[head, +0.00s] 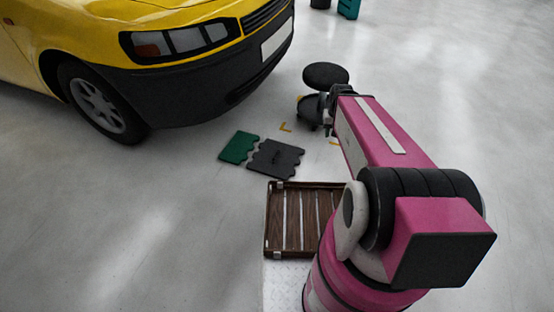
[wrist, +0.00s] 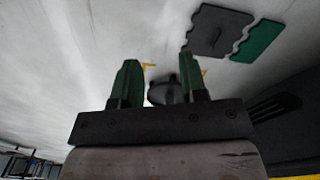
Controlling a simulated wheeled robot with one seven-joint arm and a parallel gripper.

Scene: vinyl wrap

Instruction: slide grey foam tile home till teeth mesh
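The grey foam tile (head: 284,166) lies flat on the floor, with toothed edges. The green foam tile (head: 237,147) lies to its left, its toothed edge facing the grey one. A thin pale gap shows between them, so the teeth look apart. In the wrist view the grey tile (wrist: 219,30) is at the upper right, with the green tile (wrist: 259,41) to its right and a pale strip between. My gripper (wrist: 157,72) is open, its two green fingers apart with nothing held. It is off to the right of the tiles in the head view, mostly hidden by my arm.
A yellow car (head: 210,75) stands behind and left of the tiles. A black round stool (head: 326,76) stands beyond my gripper. Yellow corner marks (head: 286,127) lie on the floor near the grey tile. A slatted wooden tray (head: 267,222) is in front. Floor left of the tiles is clear.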

